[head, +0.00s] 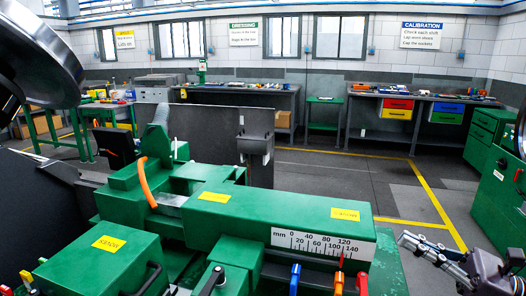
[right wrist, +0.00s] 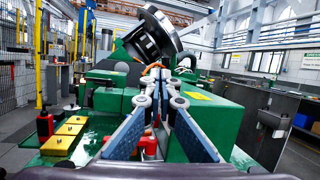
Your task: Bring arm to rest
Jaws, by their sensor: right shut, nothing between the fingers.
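My right gripper (head: 405,240) is at the lower right of the head view, to the right of the green machine and apart from its scale. In the right wrist view the two blue-grey fingers of my right gripper (right wrist: 164,85) come together at the tips, with nothing between them. The green machine (head: 270,212) fills the middle of the head view, with a white millimetre scale on its front. A large dark metal wheel (head: 45,50) is cut off at the upper left; it also shows in the right wrist view (right wrist: 150,35). My left gripper is not in view.
Red, blue and yellow levers (head: 338,282) stand at the machine's front. A green cabinet (head: 500,190) stands at the right. Workbenches (head: 425,98) line the back wall. Grey floor with yellow lines (head: 400,190) is open between machine and benches.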

